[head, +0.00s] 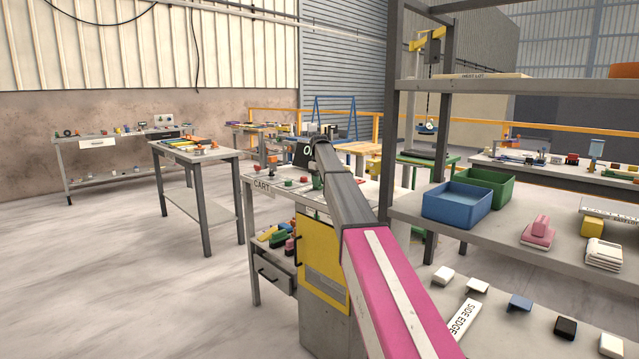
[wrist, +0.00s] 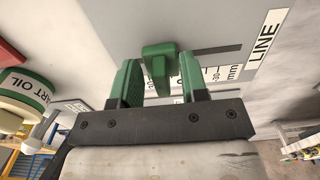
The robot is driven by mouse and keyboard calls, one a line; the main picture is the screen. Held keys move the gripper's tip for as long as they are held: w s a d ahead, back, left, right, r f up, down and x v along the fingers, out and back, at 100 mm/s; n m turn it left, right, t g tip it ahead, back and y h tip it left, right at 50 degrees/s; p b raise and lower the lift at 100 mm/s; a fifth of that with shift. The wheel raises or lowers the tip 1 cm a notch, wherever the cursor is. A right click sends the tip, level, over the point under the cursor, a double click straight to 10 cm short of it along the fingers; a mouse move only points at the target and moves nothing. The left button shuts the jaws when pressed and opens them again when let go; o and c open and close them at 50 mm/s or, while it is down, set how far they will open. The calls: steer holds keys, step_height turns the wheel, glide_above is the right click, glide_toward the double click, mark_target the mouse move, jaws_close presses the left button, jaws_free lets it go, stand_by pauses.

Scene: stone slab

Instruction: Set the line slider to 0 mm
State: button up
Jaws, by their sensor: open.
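The line slider's green knob (wrist: 159,52) stands on a grey panel in the wrist view. A dark slot (wrist: 218,49) runs to the right of it. A white scale strip (wrist: 225,73) beside the slot shows "30" and "mm", and a plate (wrist: 264,42) reads "LINE". My gripper (wrist: 157,77) is open, with one green finger on each side of the knob. Small gaps show between the knob and both fingers. The knob and fingers cover part of the scale, so the slider's exact reading cannot be told. In the head view my arm hides most of this area.
In the wrist view a green-and-white round part (wrist: 27,92) marked "ART OIL" is left of the gripper. In the head view the cart table (head: 262,187) holds small parts. A shelf rack (head: 515,235) with blue (head: 457,204) and green (head: 484,187) bins stands close on the right.

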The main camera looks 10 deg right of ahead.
mark_target(316, 191)
steer(key=shift+c, duration=0.3)
jaws_close()
steer(key=shift+s+a, duration=0.75)
steer(key=shift+a, duration=0.2)
steer(key=shift+o, duration=0.3)
jaws_free()
steer(key=shift+w, duration=0.1)
step_height(316, 191, up, 11)
steer(key=shift+f, duration=0.15)
